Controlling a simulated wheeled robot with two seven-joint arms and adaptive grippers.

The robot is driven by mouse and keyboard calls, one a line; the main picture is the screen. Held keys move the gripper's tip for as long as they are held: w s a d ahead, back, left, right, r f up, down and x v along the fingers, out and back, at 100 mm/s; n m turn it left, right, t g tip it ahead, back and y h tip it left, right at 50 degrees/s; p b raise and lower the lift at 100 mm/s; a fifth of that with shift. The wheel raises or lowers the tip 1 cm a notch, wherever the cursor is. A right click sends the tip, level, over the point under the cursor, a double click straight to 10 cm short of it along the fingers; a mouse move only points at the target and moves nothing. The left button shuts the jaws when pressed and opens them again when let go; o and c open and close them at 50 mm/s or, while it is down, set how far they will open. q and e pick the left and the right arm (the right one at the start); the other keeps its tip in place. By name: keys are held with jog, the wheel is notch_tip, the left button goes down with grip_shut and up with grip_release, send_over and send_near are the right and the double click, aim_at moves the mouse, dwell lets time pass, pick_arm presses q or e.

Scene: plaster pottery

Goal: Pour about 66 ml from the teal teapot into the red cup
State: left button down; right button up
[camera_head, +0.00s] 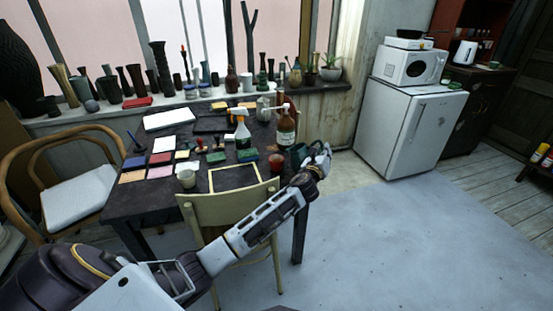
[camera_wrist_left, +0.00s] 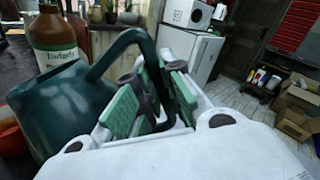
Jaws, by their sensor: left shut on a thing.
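The dark teal teapot (camera_head: 297,153) is at the right edge of the dark table in the head view. It fills the left of the left wrist view (camera_wrist_left: 62,108), with its handle arching to the right. My left gripper (camera_head: 316,160) is shut on this handle; in the wrist view its green-padded fingers (camera_wrist_left: 150,98) sit on both sides of it. The red cup (camera_head: 275,167) is just left of the teapot; part of it shows at the left edge of the wrist view (camera_wrist_left: 10,138). The spout and the cup's inside are hidden. My right gripper is out of view.
A brown bottle (camera_head: 286,126) stands just behind the teapot, with a white-and-orange spray bottle (camera_head: 242,133) to its left. A pale cup (camera_head: 186,176), sponges and coloured tiles lie farther left. A chair (camera_head: 230,207) stands at the table's front.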

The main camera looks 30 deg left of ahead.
pick_arm(q)
jog(key=shift+w+d+f+m, duration=0.1)
jog(key=shift+d+f+m, duration=0.2)
jog(key=shift+d+m, duration=0.2)
jog(key=shift+w+d+f+m, duration=0.1)
jog(key=shift+d+f+m, duration=0.4)
jog(key=shift+m, duration=0.1)
jog(key=d+f+m, duration=0.1)
jog(key=f, duration=0.1)
jog(key=d+f+m, duration=0.1)
jog(key=m, duration=0.1)
jog(key=shift+w+d+f+p, duration=0.15)
jog(key=shift+d+f+p, duration=0.05)
jog(key=shift+f+p, duration=0.2)
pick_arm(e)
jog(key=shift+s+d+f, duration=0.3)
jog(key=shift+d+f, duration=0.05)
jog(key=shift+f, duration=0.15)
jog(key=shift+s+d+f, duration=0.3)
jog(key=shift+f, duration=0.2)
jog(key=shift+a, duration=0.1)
